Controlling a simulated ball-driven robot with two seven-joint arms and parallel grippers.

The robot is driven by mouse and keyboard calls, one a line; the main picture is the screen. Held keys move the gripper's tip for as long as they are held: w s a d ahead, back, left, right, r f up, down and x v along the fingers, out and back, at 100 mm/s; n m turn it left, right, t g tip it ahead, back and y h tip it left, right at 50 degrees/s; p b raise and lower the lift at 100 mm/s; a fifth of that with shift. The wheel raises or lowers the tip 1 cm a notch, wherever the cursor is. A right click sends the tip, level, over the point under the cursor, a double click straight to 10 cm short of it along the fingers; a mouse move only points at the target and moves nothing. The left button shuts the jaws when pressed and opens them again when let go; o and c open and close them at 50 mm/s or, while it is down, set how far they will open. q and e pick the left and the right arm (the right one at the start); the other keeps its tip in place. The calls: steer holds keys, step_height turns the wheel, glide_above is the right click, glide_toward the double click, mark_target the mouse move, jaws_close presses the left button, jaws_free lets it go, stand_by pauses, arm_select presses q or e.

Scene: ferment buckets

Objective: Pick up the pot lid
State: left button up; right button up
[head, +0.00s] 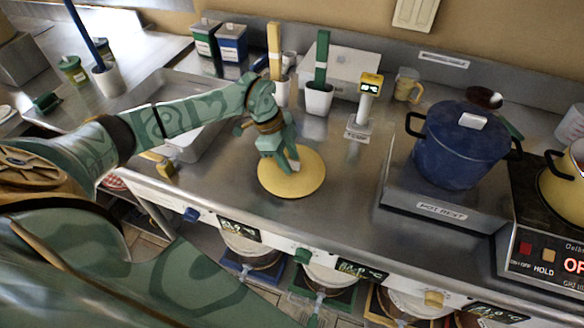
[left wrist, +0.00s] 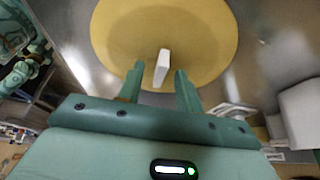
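The pot lid is a flat yellow disc (head: 291,181) lying on the steel counter in the middle of the head view. It also fills the top of the left wrist view (left wrist: 205,35). Its upright white handle (left wrist: 162,66) shows in the left wrist view. My left gripper (head: 284,160) reaches down over the lid and covers part of it in the head view. In the left wrist view the left gripper (left wrist: 158,71) is open, with a finger on each side of the handle and gaps between. Whether the fingertips touch the lid cannot be told. My right gripper is not in view.
A blue lidded pot (head: 461,149) stands on the pot rest at right. A yellow pot (head: 566,185) sits beyond it on a hot plate (head: 538,262). A steel tray (head: 158,88) is at left. White holders (head: 318,99) stand behind. The counter right of the lid is clear.

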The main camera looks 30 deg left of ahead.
arm_select(q)
steer(key=shift+d+f, duration=0.1)
jaws_close()
